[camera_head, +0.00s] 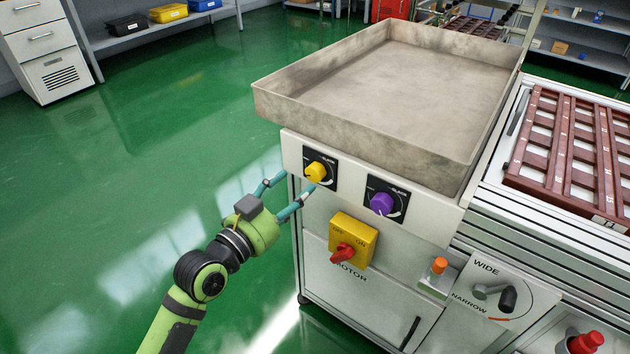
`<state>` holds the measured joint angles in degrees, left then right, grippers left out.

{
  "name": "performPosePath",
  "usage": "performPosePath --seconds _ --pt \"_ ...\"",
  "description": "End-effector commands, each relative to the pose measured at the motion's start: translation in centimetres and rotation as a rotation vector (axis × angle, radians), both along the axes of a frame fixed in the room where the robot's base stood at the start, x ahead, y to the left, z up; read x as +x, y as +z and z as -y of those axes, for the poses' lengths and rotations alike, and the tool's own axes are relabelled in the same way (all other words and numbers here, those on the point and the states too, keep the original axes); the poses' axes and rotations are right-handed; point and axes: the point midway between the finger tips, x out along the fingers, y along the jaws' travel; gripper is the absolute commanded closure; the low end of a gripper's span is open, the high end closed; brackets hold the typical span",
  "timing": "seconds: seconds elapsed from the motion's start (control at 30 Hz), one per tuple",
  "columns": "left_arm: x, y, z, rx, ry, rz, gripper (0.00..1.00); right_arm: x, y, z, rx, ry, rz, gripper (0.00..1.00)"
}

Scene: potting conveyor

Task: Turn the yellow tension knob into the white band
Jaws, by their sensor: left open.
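The yellow tension knob (315,172) sits on a black dial plate at the left end of the machine's white front panel. A white arc is partly visible on the plate below and right of the knob. My left gripper (296,188) is open, its two teal fingers reaching up from the lower left towards the yellow knob. One fingertip is close to the plate's left edge, the other just below the knob. I cannot tell whether either touches it. My right gripper is not in view.
A purple knob (382,204) is right of the yellow one. Below are a yellow switch box (352,240) with a red handle, an orange button (439,265) and a WIDE/NARROW lever (508,298). A grey tray (400,80) overhangs the panel. Green floor at left is clear.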

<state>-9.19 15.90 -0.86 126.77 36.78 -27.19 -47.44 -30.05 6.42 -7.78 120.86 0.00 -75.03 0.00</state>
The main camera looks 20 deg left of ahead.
Motion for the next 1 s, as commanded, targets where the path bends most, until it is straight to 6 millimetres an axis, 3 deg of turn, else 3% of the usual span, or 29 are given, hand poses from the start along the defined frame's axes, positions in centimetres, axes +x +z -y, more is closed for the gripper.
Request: performPosePath --seconds 0.33,0.7,0.77,0.83,0.87,1.0 --pt "4.7 -0.1 1.7 -0.004 0.002 -0.001 0.38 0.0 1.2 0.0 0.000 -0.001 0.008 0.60" --pt "5.4 -0.1 2.0 -0.001 0.001 -0.002 0.38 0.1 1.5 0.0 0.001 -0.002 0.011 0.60" --pt "5.4 -0.1 2.0 -0.001 0.001 -0.002 0.58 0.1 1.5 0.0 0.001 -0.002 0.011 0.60" --pt "5.4 -0.1 1.9 -0.001 0.001 -0.002 0.86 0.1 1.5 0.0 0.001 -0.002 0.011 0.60" --pt "5.4 0.0 1.9 -0.001 0.001 -0.002 0.93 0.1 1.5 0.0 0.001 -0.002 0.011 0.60" --pt "5.4 0.0 1.9 -0.003 0.001 -0.001 0.94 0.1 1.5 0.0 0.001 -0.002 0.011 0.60"
